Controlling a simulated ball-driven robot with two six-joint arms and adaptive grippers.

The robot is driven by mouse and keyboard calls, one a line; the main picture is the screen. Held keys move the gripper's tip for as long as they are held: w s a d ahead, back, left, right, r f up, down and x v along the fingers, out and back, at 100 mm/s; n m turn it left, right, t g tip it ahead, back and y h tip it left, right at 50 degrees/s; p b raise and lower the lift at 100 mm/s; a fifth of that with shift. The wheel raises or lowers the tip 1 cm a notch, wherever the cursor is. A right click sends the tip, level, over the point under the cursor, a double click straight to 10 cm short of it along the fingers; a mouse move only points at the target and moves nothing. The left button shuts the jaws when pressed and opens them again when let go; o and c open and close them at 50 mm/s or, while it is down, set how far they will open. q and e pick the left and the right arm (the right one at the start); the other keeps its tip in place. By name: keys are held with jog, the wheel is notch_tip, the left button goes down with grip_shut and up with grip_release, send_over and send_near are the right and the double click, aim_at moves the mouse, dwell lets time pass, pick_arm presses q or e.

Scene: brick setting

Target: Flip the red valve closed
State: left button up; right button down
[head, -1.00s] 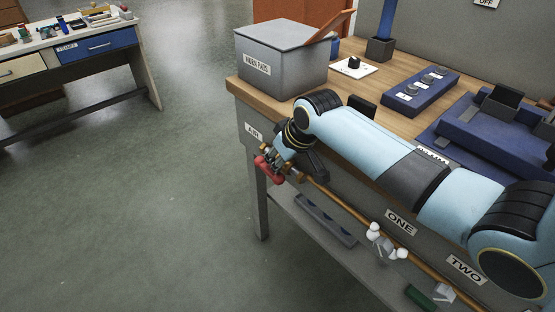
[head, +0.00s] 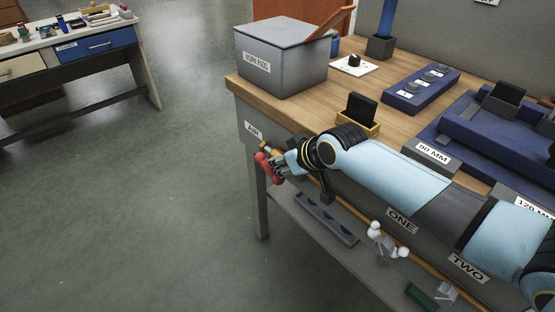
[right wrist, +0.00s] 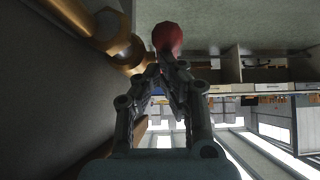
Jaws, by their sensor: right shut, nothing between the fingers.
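The red valve (head: 264,163) has a red lever at the front left corner of the workbench, under the label AIR, on a brass pipe. In the right wrist view its red rounded end (right wrist: 168,38) shows just beyond the fingertips, beside the brass fitting (right wrist: 118,45). My right gripper (head: 281,165) is at the right side of the red lever, its fingers shut with nothing between them. The right wrist view shows its fingertips (right wrist: 170,66) together, close to the red lever; I cannot tell if they touch. My left gripper is not in view.
The workbench (head: 310,106) carries a grey lidded box (head: 285,65), a black-and-yellow holder (head: 361,115) and blue fixtures (head: 420,92). White taps (head: 382,240) sit along the pipe to the right. Floor (head: 130,210) left of the bench is clear.

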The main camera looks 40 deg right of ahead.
jog(key=f+t+b, duration=0.1)
jog(key=b, duration=0.1)
jog(key=s+f+t+b, duration=0.1)
jog(key=t+b, duration=0.1)
jog(key=shift+t, duration=0.3)
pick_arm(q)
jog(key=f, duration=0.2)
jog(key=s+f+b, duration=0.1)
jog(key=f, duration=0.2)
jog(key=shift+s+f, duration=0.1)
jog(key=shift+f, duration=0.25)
pick_arm(e)
jog(key=shift+s, duration=0.1)
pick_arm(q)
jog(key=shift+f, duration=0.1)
